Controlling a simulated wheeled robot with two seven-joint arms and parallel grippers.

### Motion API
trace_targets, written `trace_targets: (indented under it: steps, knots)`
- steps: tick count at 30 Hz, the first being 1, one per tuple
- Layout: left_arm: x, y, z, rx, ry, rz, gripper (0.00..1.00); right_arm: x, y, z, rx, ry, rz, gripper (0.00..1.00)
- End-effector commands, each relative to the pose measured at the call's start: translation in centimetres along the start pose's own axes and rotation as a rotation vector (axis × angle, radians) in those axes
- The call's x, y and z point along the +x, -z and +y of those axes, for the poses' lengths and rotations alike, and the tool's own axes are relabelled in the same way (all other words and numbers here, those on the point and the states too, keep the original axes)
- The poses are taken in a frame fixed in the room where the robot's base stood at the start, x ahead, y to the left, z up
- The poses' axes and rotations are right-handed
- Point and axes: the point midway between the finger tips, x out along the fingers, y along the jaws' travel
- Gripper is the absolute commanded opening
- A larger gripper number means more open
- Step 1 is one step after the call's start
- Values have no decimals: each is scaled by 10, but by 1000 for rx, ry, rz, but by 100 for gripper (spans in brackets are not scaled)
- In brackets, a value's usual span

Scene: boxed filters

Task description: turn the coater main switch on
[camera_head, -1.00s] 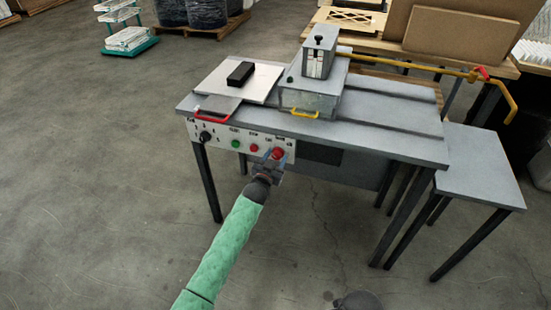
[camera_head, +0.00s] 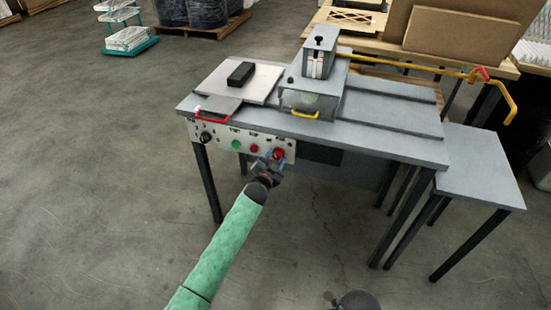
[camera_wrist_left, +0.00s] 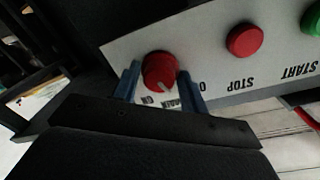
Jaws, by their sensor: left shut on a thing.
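The coater main switch is a red round knob (camera_wrist_left: 159,70) with a pale pointer mark, on the right part of the white control panel (camera_head: 214,134). It also shows in the head view (camera_head: 278,153). In the left wrist view the panel is upside down, with ON and MAIN lettering by the knob; the pointer slants toward the lettering's middle. I cannot tell which position it is at. My left gripper (camera_head: 272,160) is at the panel, its blue fingers (camera_wrist_left: 160,84) shut on the knob from both sides.
A red STOP button (camera_wrist_left: 244,40) and a green START button (camera_wrist_left: 312,20) sit beside the knob. A black knob (camera_head: 206,137) is at the panel's left end. The coater table (camera_head: 400,146) overhangs the panel, with red and yellow handles.

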Motion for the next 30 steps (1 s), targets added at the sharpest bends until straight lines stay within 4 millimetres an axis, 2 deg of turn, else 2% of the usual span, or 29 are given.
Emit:
trace_targets:
  steps: [5, 30]
  knots:
    - [0, 0, 2, 169, -4, -10, 20, 7, -3, 0, 0, 0, -9, 0]
    - [0, 0, 3, 932, -12, -54, 20, 14, -6, -1, 2, 2, -13, 0]
